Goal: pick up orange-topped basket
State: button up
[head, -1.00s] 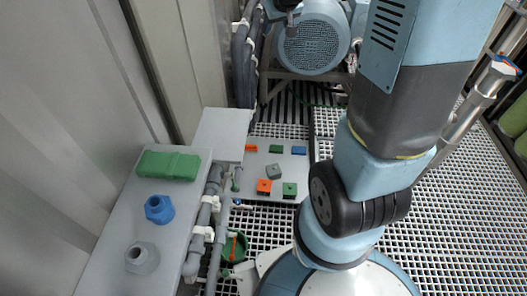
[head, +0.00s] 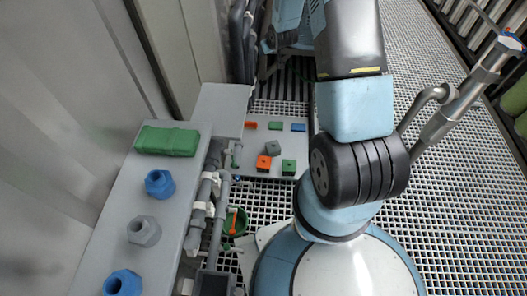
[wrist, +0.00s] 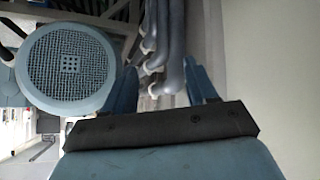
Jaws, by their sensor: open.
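A round green basket (head: 234,222) with an orange strip across its top stands low beside the grey pipes in the head view. Its lower part is hidden. An orange block (head: 263,163) lies farther back on a grey board. My gripper (wrist: 162,85) shows in the wrist view with two blue fingers spread apart and nothing between them. It is outside the head view, where my arm runs up past the top edge. The basket is not in the wrist view.
A grey bench (head: 172,215) at left bears a green box (head: 168,141), blue nuts (head: 159,183) and a grey nut (head: 143,231). Grey pipes (head: 205,190) run beside it. A round blue motor grille (wrist: 70,65) is near my gripper. Open grating (head: 450,180) lies at right.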

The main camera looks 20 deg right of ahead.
notch_tip(320, 180, down, 15)
jog(key=t+y, duration=0.3)
send_near(265, 160)
jog(key=x, duration=0.7)
jog(key=shift+w+a+f, duration=0.1)
jog(key=shift+a, duration=0.1)
jog(key=shift+w+a+f, duration=0.1)
jog(key=shift+w+f, duration=0.2)
jog(key=shift+w, duration=0.25)
